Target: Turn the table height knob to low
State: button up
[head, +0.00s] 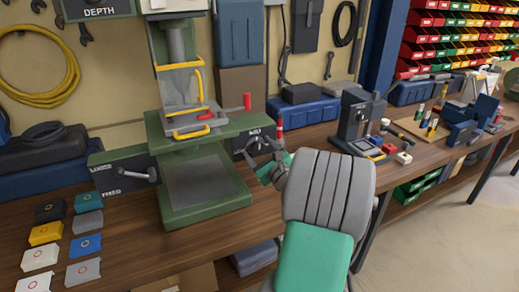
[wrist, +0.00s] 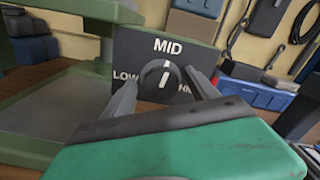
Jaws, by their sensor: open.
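The table height knob (wrist: 159,76) is a round grey dial on a dark panel (wrist: 135,48) marked LOW at left, MID at top and HI at right. Its white pointer line points up toward MID. In the head view the panel (head: 240,146) is on the right side of the green drill press, and my gripper mostly hides the knob. My gripper (head: 261,147) is open in front of the panel. In the wrist view its two grey fingers (wrist: 162,84) stand on either side of the knob. I cannot tell whether they touch it.
The green drill press (head: 205,180) stands left of my gripper, with a red handle (head: 232,107) above. A second panel with a lever (head: 137,176) is at its left. A dark grey machine (head: 357,120) stands to the right. Colored blocks (head: 47,234) lie at front left.

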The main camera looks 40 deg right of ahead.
jog(key=c, duration=1.4)
